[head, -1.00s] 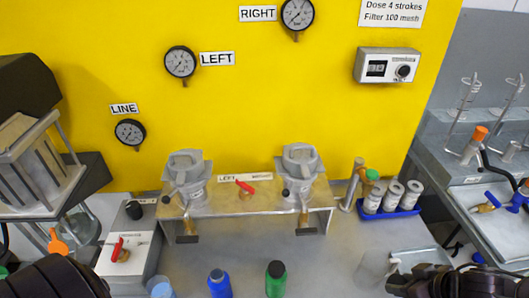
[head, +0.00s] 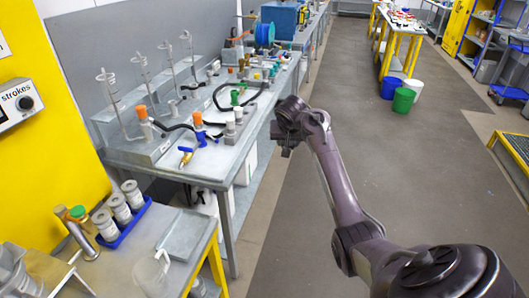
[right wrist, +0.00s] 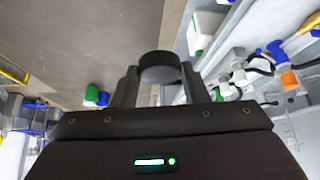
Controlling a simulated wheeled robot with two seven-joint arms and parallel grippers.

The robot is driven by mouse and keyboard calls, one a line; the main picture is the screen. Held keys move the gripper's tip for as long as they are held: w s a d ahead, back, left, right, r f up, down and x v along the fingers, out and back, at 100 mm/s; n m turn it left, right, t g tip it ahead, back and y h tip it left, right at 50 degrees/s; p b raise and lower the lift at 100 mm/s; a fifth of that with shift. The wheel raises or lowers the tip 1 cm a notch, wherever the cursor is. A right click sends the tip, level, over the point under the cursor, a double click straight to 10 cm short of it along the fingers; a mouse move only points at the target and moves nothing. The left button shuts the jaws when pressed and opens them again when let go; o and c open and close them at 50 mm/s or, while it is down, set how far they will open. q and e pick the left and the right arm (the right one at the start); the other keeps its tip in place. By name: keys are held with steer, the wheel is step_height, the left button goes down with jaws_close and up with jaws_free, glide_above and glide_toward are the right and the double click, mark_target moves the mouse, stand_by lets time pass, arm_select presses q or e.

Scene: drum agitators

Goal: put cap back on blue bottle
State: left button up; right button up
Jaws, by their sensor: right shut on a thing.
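In the right wrist view a black round cap (right wrist: 160,68) sits between the fingertips of my right gripper (right wrist: 160,88), which is shut on it. In the head view my right gripper (head: 284,143) is held out over the aisle, just right of the long grey bench. The cap is too dark and small to make out there. The blue bottle is not in either current view. My left gripper is not in view.
The grey bench (head: 217,165) carries fittings, valves and wire stands. A blue tray (head: 125,222) with several grey-white jars and a clear beaker (head: 152,272) stand on the nearer table. Blue and green buckets (head: 403,99) stand on the floor. The aisle is open.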

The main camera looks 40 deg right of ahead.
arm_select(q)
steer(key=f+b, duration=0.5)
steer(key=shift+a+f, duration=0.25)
arm_select(e)
steer(key=s+a+f+n, duration=0.1)
steer(key=s+a, duration=0.4)
steer(key=a, duration=0.6)
steer(key=s+a+f+n+y, duration=0.1)
steer(key=s+a, duration=0.5)
steer(key=a, duration=0.6)
steer(key=s+a+f+t, duration=0.1)
steer(key=s+a, duration=0.5)
steer(key=a, duration=0.5)
steer(key=shift+a+n, duration=0.3)
steer(key=shift+n, duration=0.1)
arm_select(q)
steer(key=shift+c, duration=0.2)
arm_select(e)
steer(key=shift+s, duration=0.1)
